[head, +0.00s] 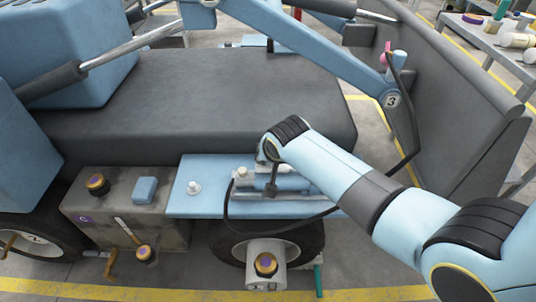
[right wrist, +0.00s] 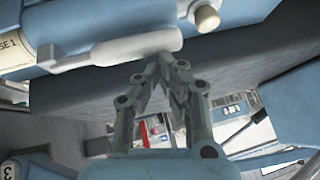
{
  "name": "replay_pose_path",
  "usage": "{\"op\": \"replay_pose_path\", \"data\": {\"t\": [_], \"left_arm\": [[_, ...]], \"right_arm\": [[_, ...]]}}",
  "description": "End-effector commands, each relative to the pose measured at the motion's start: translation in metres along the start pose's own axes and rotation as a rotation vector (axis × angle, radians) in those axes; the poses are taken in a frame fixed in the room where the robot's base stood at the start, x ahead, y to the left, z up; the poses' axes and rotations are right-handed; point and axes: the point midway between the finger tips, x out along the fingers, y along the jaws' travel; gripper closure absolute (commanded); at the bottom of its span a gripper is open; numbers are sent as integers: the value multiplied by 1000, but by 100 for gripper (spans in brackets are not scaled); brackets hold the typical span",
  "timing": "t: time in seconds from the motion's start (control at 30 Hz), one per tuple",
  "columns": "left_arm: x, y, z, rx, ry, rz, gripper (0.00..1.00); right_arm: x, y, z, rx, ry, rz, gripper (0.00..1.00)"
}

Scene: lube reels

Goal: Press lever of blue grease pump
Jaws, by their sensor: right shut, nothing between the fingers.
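The blue grease pump (head: 296,184) lies on a light blue shelf (head: 207,202) at the vehicle's side in the head view, partly covered by my right arm. In the right wrist view a blue body with a cream label (right wrist: 14,48) and a pale rounded bar (right wrist: 137,45) fill the upper left. A pale round knob (right wrist: 207,18) sits to the right of the bar. I cannot tell for sure which part is the lever. My right gripper (right wrist: 171,68) is shut and empty, its tips just below the bar; contact cannot be told. My left gripper is out of view.
A black hose (head: 232,212) loops below the shelf. A grey box (head: 135,222) with a brown-capped fitting stands left of it. A pale knob (head: 194,188) stands on the shelf. The vehicle's dark grey body (head: 200,100) lies behind; a loader bucket (head: 450,120) is at right.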

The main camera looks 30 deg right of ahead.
Motion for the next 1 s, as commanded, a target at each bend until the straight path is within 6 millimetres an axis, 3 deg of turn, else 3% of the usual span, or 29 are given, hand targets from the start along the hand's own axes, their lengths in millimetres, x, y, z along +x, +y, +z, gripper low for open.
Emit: {"op": "replay_pose_path", "data": {"t": [0.3, 0.47, 0.63, 1.0], "left_arm": [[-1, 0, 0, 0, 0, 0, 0], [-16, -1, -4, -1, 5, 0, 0], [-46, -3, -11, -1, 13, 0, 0], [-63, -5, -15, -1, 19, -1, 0]], "right_arm": [[-1, 0, 0, 0, -1, 1, 100], [-12, -2, -13, -2, 1, 0, 100], [-34, -8, -37, -3, 0, -3, 100], [-108, -19, -30, -3, -2, -4, 100]]}}
